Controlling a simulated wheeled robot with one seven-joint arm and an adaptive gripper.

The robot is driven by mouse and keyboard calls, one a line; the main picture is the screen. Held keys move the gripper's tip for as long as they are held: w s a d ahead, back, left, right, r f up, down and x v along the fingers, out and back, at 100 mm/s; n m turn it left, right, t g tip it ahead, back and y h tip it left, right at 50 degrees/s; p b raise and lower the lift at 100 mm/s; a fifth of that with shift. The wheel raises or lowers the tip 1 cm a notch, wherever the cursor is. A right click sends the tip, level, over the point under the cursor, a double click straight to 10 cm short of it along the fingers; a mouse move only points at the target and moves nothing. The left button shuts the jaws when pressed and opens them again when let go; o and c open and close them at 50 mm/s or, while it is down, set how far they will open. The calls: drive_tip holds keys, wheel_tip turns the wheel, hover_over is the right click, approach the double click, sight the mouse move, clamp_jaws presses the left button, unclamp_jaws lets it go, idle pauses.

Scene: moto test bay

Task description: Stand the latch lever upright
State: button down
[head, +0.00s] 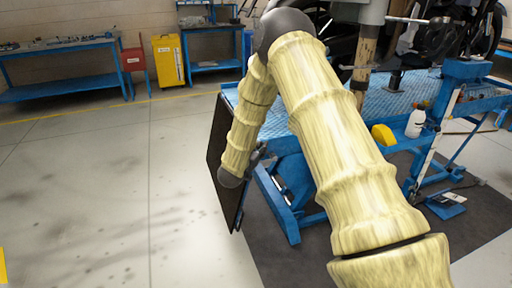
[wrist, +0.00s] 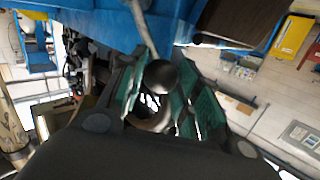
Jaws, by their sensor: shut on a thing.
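The latch lever looks to be the thin grey rod (wrist: 146,28) with a dark ball knob (wrist: 161,77) in the wrist view. The rod runs from a blue part at the top of the picture down to the knob. My gripper (wrist: 162,98) has its green-padded fingers on either side of the knob and is shut on it. In the head view my arm crosses the middle, and only a dark bit of my gripper (head: 258,156) shows beside a black panel. I cannot make out the lever in the head view.
The black panel (head: 224,135) stands at the side of the blue lift table (head: 285,110). A yellow block (head: 383,135) and a white bottle (head: 415,124) are on the table. Another rod with a dark end (wrist: 222,42) lies close to my gripper. The floor at left is clear.

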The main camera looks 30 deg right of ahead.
drive_tip(key=shift+s+d+r+m+y+p, duration=0.1)
drive_tip(key=shift+d+r+m+y+p, duration=0.45)
drive_tip(key=shift+r+p, duration=0.25)
drive_tip(key=shift+s+d+m+g+y+p, duration=0.1)
drive_tip(key=shift+d+m+g+y+p, duration=0.2)
drive_tip(key=shift+d+y, duration=0.1)
drive_tip(key=c, duration=1)
unclamp_jaws()
drive_tip(key=shift+c, duration=0.2)
drive_tip(key=v, duration=1.2)
drive_tip(key=shift+f, duration=0.1)
